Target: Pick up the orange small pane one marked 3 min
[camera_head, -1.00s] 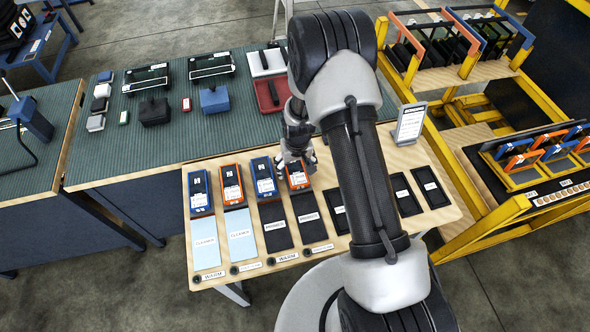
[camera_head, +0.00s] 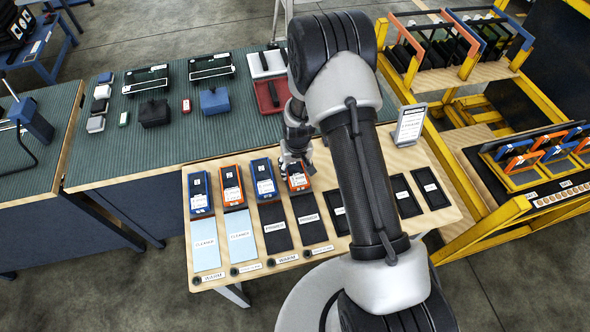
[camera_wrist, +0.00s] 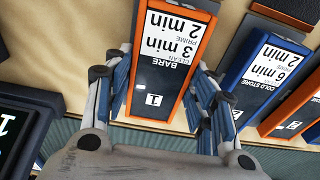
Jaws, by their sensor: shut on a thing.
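The orange pane (camera_head: 299,183) stands at the right end of a row on the wooden table. In the wrist view the orange pane (camera_wrist: 160,82) shows upside down, with a white label reading "BARE", "3 min", "CLEAN PRIME", "2 min" and a "1" tag. My gripper (camera_head: 294,167) is over its far end in the head view. In the wrist view my gripper (camera_wrist: 168,95) has one finger along each long side of the pane, shut on it. I cannot tell whether the pane is clear of the table.
A blue pane (camera_head: 264,179), another orange pane (camera_head: 232,186) and another blue pane (camera_head: 200,193) stand to the left. Light blue and black labelled pads lie in front. A sign (camera_head: 410,124) stands at the back right. A yellow rack (camera_head: 510,215) is farther right.

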